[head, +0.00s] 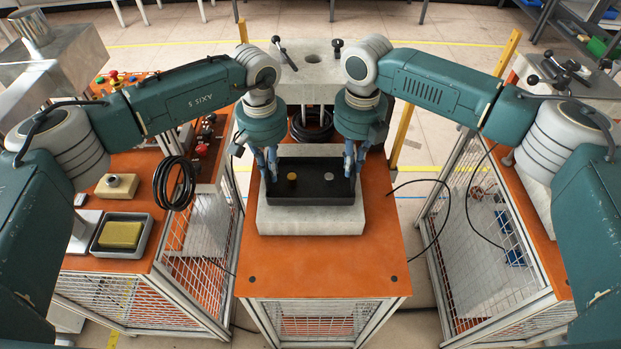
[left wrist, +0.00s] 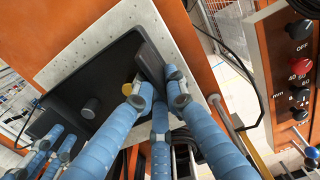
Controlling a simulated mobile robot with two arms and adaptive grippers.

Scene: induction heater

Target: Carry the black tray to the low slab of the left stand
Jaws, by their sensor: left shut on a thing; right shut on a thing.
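The black tray (head: 313,195) is over the low pale slab (head: 311,220) of the middle orange-topped stand; I cannot tell whether it touches the slab. It looks level and holds a small yellow round piece (head: 292,177) and a grey one (head: 331,176). My left gripper (head: 269,170) is shut on the tray's left wall, and my right gripper (head: 352,168) is shut on its right wall. In the left wrist view, my left gripper's blue fingers (left wrist: 158,95) straddle the tray wall (left wrist: 150,66), and my right gripper (left wrist: 48,150) is at the opposite side.
A taller pale block (head: 312,75) stands behind the tray, with coiled black cable beneath. The left stand carries a dark tray with a yellow block (head: 120,235), a black cable coil (head: 174,183) and a control panel. Another caged stand (head: 497,240) is on the right. The orange front surface (head: 322,268) is clear.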

